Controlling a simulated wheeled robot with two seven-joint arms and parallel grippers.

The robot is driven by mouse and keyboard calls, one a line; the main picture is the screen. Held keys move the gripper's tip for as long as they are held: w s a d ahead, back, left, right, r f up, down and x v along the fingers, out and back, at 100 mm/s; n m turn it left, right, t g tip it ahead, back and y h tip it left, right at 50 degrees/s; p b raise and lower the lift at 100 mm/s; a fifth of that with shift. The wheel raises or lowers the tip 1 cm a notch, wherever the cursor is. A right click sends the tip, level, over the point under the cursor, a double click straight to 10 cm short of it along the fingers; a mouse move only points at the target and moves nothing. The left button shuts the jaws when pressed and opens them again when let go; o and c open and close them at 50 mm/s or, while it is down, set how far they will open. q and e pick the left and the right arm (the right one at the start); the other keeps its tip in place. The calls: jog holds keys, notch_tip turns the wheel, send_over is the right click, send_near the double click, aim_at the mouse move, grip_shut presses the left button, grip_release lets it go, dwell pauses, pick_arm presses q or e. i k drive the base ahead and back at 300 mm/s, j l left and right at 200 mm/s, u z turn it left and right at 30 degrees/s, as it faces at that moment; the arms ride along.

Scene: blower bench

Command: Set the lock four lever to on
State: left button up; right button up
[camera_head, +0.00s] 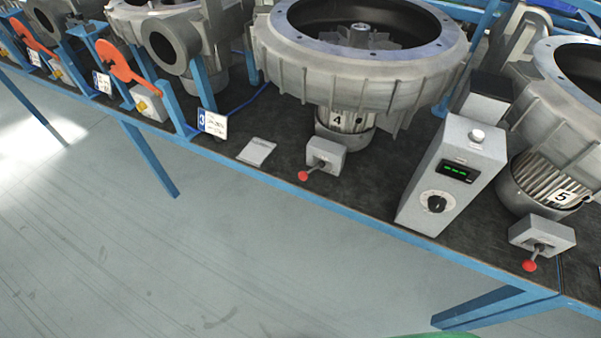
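The blower marked 4 (360,75) stands on the dark bench top in the upper middle. In front of its motor sits a small grey lock box (326,153) with a lever (313,170). The lever ends in a red ball knob (303,175) and points down to the left, toward the front edge of the bench. Any on or off marking on the box is too small to read. Neither of my grippers is in view.
A control box (453,178) with a green display and black dial stands right of the lever. Another red-knobbed lever box (542,234) sits before blower 5 (555,150). A grey plate (257,152) lies left. Orange handles (120,65) are farther left. The floor in front is clear.

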aim_at(303, 175)
jog(key=i+j, duration=0.15)
jog(key=j, duration=0.3)
jog(key=i+j, duration=0.1)
jog(key=j, duration=0.35)
jog(key=i+j, duration=0.15)
jog(key=j, duration=0.25)
